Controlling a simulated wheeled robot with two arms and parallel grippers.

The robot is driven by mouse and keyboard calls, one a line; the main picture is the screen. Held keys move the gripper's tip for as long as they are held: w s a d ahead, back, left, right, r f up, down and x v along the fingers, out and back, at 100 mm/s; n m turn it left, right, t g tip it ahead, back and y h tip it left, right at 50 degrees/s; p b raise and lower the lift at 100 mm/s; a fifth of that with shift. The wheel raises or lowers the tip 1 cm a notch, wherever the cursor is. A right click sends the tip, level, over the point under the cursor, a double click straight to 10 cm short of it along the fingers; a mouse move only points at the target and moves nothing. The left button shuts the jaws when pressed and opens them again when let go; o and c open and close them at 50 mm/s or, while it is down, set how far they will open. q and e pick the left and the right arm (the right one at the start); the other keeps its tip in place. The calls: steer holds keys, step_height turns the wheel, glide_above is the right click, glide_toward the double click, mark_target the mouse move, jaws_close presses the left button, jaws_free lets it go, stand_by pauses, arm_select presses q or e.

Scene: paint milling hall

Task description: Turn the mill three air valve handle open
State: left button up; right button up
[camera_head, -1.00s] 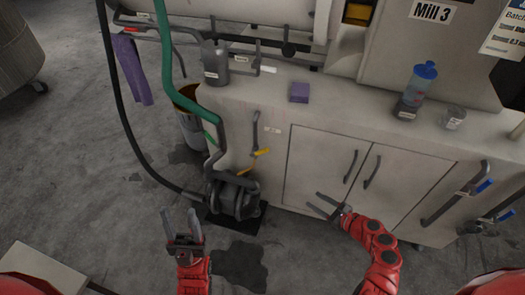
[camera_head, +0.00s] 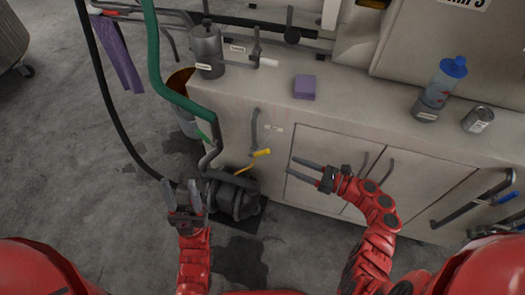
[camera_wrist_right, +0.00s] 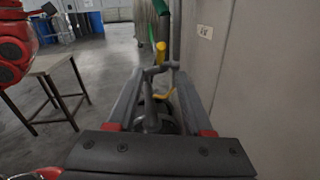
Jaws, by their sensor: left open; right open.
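The air valve handle is a small yellow lever (camera_head: 262,153) on a grey pipe (camera_head: 254,125) running down the front of the Mill 3 cabinet. It also shows in the right wrist view (camera_wrist_right: 160,52), straight ahead beyond the fingertips. My right gripper (camera_head: 292,167) is open and empty in front of the cabinet doors, pointing left toward the lever, with a gap between them. My left gripper (camera_head: 180,184) is open and empty, near the black pump (camera_head: 235,196) on the floor. A yellow hose (camera_head: 245,168) hangs below the lever.
The cabinet top (camera_head: 350,105) carries a purple block (camera_head: 305,87), a blue-lidded bottle (camera_head: 442,80) and a grey can (camera_head: 207,50). A table (camera_wrist_right: 50,70) stands left in the right wrist view.

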mark_target(262, 153)
steer(key=x, duration=1.2)
steer(key=shift+b, duration=0.35)
jaws_close()
stand_by(0.6)
